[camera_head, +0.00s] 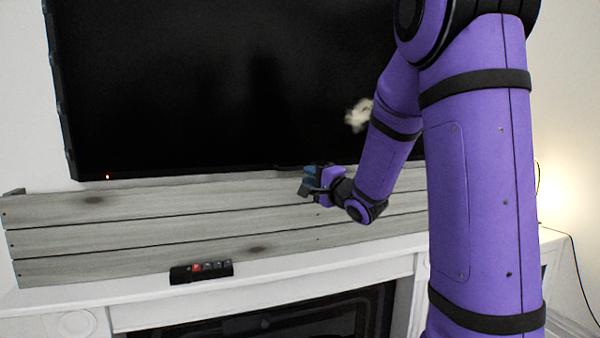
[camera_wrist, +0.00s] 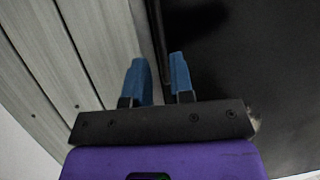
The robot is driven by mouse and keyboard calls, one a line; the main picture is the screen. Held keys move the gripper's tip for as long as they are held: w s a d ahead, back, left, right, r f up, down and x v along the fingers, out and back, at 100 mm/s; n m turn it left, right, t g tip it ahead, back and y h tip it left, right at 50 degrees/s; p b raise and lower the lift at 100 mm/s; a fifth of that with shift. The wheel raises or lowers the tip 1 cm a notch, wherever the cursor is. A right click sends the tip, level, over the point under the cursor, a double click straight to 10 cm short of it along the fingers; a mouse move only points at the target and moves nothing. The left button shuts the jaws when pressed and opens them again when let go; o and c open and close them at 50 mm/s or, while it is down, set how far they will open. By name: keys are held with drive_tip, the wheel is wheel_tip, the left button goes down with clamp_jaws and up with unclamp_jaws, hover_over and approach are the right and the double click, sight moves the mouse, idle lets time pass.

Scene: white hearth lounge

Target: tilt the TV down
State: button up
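The TV (camera_head: 230,85) is a large black flat screen on the wall, with a small red light at its lower left. My gripper (camera_head: 305,186), with blue fingers, is at the TV's bottom edge, right of the middle, in front of the wood planks. In the wrist view my gripper (camera_wrist: 159,78) has its two fingers apart with a gap between them. The dark TV (camera_wrist: 240,60) fills the right side, and its edge runs up through the gap. I cannot tell whether either finger touches the TV.
Grey wood planks (camera_head: 130,220) line the wall below the TV. A white mantel (camera_head: 130,294) bears a black object with several small buttons, one red (camera_head: 201,272). A dark fireplace (camera_head: 300,318) is below. A lamp glows at the far right.

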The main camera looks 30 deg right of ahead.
drive_tip(key=shift+v, duration=2.15)
drive_tip(key=s+a+f+n+g+h, duration=0.1)
drive_tip(key=s+a+n+g, duration=0.6)
drive_tip(key=s, duration=0.6)
drive_tip(key=s+a+f+n+g+h, duration=0.1)
drive_tip(key=s+a+n+g, duration=0.6)
drive_tip(key=s+a, duration=0.3)
drive_tip(key=s+n, duration=0.1)
drive_tip(key=s, duration=0.3)
drive_tip(key=shift+f+n+g, duration=0.25)
drive_tip(key=shift+n+g, duration=0.05)
drive_tip(key=shift+n, duration=0.1)
drive_tip(key=shift+w, duration=0.1)
